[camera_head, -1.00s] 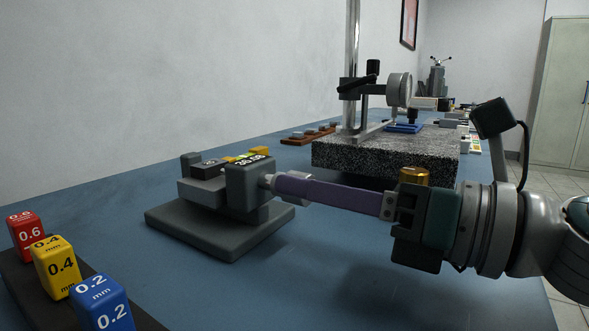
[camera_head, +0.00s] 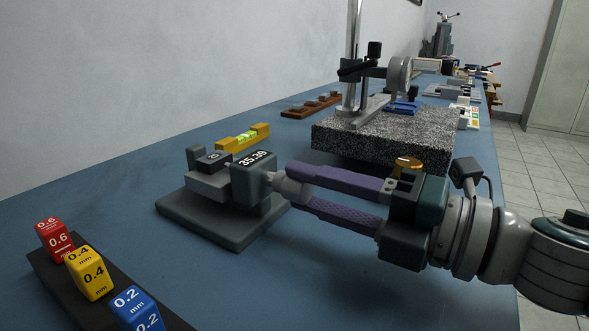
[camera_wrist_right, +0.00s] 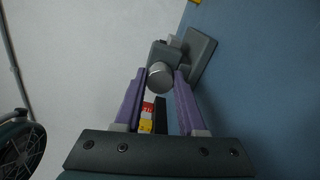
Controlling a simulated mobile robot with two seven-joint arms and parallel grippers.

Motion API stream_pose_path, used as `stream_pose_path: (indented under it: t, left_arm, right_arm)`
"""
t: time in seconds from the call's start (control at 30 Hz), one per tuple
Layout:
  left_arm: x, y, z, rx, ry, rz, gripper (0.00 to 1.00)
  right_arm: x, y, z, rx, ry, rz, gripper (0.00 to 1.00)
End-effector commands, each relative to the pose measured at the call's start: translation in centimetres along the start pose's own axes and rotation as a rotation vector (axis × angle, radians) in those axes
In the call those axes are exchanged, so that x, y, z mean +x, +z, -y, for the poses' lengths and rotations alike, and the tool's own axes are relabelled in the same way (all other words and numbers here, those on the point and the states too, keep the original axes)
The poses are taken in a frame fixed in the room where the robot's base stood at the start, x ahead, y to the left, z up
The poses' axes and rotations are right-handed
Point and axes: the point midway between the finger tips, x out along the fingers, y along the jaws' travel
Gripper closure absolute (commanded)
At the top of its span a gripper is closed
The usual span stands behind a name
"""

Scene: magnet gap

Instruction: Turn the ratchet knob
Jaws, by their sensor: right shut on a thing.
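The ratchet knob (camera_head: 287,190) is a light grey cylinder on the right side of a dark grey measuring device (camera_head: 258,190) with a display reading about 35.39. My right gripper (camera_head: 291,189) comes in from the right, its two purple fingers closed on the knob from either side. In the right wrist view the knob (camera_wrist_right: 160,77) sits between the fingertips (camera_wrist_right: 161,76). The device stands on a dark grey base (camera_head: 215,222). My left gripper is not seen.
A speckled granite block (camera_head: 370,135) with a dial gauge stand (camera_head: 399,80) is behind my right gripper. A yellow level (camera_head: 243,138) lies behind the device. Red (camera_head: 54,240), yellow (camera_head: 90,274) and blue (camera_head: 138,310) marked blocks stand on a dark strip at front left.

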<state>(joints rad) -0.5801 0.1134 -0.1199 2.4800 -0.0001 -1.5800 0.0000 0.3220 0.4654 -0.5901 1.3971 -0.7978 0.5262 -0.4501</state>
Motion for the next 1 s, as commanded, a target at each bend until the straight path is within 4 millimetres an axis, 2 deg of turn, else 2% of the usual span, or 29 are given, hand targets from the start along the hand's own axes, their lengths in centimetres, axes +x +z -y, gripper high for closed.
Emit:
stream_pose_path:
  t: [0.1,0.5,1.0]
  left_arm:
    - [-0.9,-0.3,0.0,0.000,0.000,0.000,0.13]
    - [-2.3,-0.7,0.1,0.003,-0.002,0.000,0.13]
    - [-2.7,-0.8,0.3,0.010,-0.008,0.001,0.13]
  right_arm:
    - [0.0,0.1,-0.3,0.110,0.001,0.000,1.00]
    - [0.0,0.0,-0.2,0.404,0.002,-0.002,1.00]
    - [0.0,0.0,-0.1,0.527,0.004,-0.002,1.00]
